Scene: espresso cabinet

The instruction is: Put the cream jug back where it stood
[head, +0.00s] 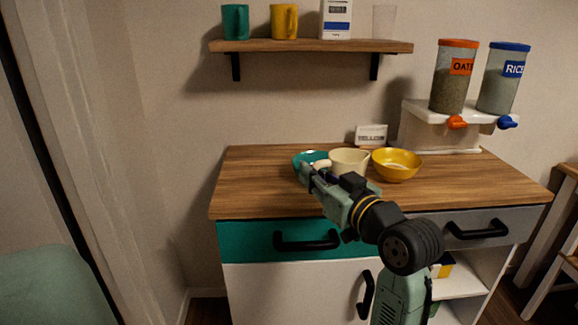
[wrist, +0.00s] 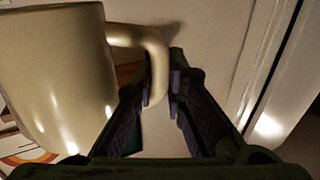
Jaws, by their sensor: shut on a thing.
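The cream jug (head: 349,161) is in front of the wall, over the back of the wooden counter, between a teal bowl and a yellow bowl in the head view. Its pale body (wrist: 55,75) fills the left of the wrist view, with its handle curving right. My gripper (head: 312,174) is at the jug's left side. In the wrist view my gripper (wrist: 160,90) is shut on the jug's handle, one finger on each side. The jug looks about upright in the head view. My arm hides its underside, so I cannot tell whether it touches the counter.
The teal bowl (head: 303,155) is partly hidden behind my gripper and the jug. The yellow bowl (head: 397,166) stands close on the right. A small white card (head: 371,134) is behind. Oats (head: 453,80) and rice (head: 502,82) dispensers stand right. The counter's left part (head: 250,185) is clear.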

